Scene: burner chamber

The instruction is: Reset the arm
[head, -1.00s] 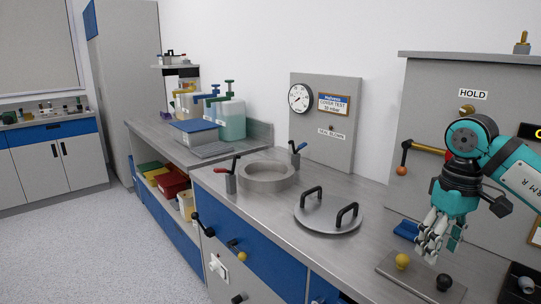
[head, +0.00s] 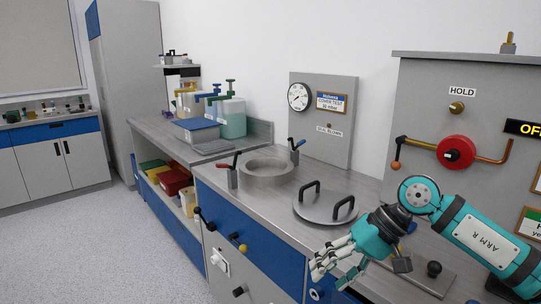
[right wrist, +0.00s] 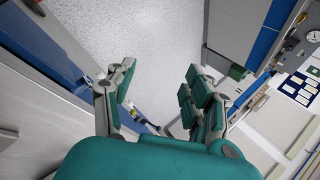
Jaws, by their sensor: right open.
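My right arm (head: 480,237), teal and marked "ARM R", comes in from the right in the head view. Its gripper (head: 327,267) hangs in front of the counter's front edge, pointing left and down, below the round lid. In the right wrist view the gripper (right wrist: 155,100) has its fingers spread apart, with nothing between them and the floor beyond. It is open and empty. My left gripper is in neither view.
A grey lid (head: 325,205) with two black handles lies on the counter, beside a raised ring (head: 266,172). A red round part with a copper-coloured bar (head: 456,152) is on the panel (head: 420,100) behind my arm. The floor (head: 110,245) at left is clear.

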